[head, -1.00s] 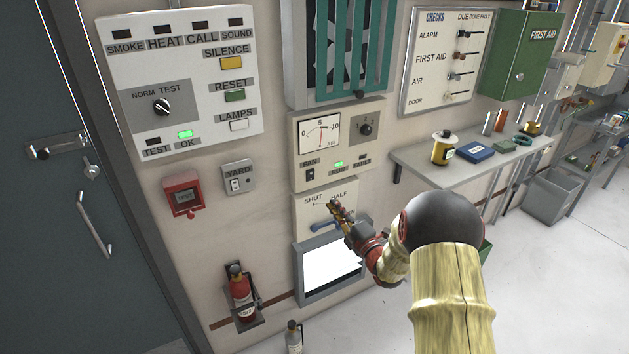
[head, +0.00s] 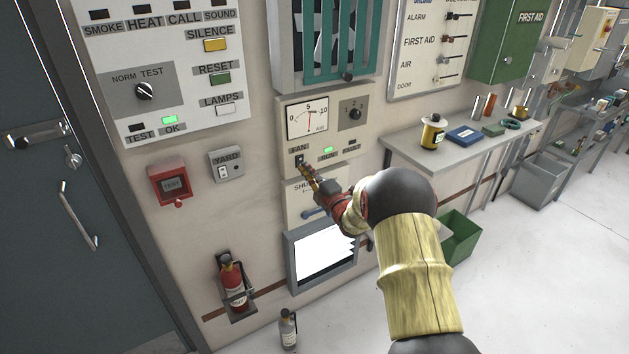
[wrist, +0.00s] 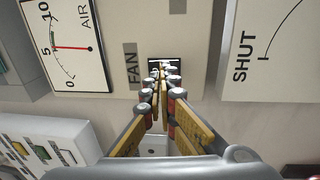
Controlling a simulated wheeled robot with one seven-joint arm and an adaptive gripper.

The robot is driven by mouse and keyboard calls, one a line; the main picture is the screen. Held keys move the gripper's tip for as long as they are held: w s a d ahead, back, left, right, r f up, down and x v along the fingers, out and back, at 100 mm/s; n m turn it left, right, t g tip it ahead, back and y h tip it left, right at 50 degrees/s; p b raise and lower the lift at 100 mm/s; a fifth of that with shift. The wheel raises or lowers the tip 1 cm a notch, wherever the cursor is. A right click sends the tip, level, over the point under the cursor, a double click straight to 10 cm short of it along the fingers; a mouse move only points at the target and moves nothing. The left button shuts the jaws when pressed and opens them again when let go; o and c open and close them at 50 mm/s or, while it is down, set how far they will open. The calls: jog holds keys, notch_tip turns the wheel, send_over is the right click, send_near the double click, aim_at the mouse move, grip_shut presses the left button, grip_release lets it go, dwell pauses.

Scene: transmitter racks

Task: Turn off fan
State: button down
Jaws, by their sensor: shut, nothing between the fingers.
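The fan panel (head: 345,115) is a cream box on the wall with a gauge, a small knob and a row of labels. The small black fan switch (head: 299,159) sits under the FAN label, with a lit green RUN light (head: 328,150) to its right. My gripper (head: 305,167) is shut and empty, its fingertips at the switch. In the wrist view, the fingertips (wrist: 161,74) overlap the dark switch (wrist: 156,62) beside the FAN label (wrist: 133,68). They hide much of the switch, so I cannot tell its position or whether they touch it.
A lower panel with a SHUT marking and blue handle (head: 314,213) is just below. The fan grille (head: 330,45) is above, and the YARD switch box (head: 226,163) is left. A shelf (head: 455,150) juts out at right.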

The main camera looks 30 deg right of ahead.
aim_at(300, 161)
jog(key=shift+w+r, duration=0.1)
jog(key=shift+w, duration=0.75)
jog(key=shift+w+b, duration=0.1)
jog(key=shift+b, duration=0.25)
jog(key=shift+w+b, duration=0.2)
jog(key=shift+b, duration=0.3)
jog(key=shift+r, duration=0.25)
jog(key=shift+f, duration=0.1)
